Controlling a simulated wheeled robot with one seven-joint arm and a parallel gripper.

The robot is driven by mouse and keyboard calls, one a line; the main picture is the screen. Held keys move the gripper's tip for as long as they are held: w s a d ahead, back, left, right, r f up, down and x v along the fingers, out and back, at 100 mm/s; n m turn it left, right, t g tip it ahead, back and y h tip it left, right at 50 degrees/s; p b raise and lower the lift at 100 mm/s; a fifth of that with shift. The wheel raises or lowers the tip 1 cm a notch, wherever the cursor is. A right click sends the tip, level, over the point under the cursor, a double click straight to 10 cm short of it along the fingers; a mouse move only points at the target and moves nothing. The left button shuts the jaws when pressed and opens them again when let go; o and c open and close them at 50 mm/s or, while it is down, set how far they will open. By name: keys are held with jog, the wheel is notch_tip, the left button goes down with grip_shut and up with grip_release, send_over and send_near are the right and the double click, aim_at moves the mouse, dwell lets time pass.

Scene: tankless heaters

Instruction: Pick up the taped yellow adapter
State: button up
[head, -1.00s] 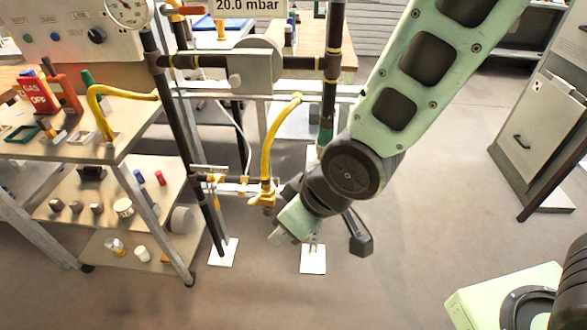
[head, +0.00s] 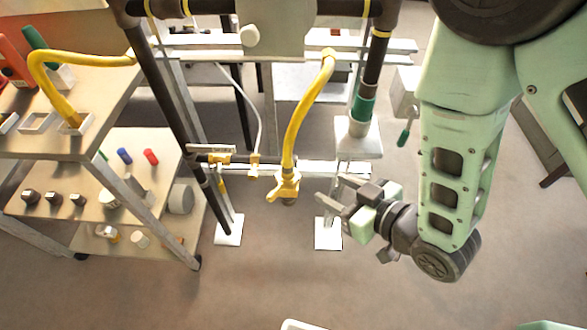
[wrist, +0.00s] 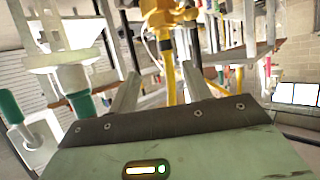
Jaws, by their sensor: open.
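A yellow fitting (head: 284,186) with a small side handle hangs at the lower end of a curved yellow hose (head: 296,115). It is the nearest yellow piece to my gripper, but I cannot make out tape on it. In the wrist view the yellow fitting (wrist: 164,16) is at the top, beyond the fingers, with the hose (wrist: 168,72) between them. My gripper (head: 333,192) is open, to the right of the fitting, pointing left and apart from it. A small yellow and white piece (head: 107,233) lies on the bottom shelf; its details are too small to tell.
A dark pipe (head: 184,130) and metal frame rails stand behind and left of the fitting. A green-and-white pipe end (head: 361,110) is just above my gripper. A shelf cart (head: 140,190) with several small parts is at left. Floor in front is clear.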

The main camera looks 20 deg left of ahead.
aim_at(283, 167)
jog(key=shift+s+b+x, duration=0.2)
jog(key=shift+b+x, duration=1.35)
jog(key=shift+x, duration=2.65)
jog(key=shift+s+b+x, duration=0.2)
jog(key=shift+b+x, duration=1.3)
jog(key=shift+x, duration=2.7)
jog(key=shift+a, duration=0.2)
grip_shut()
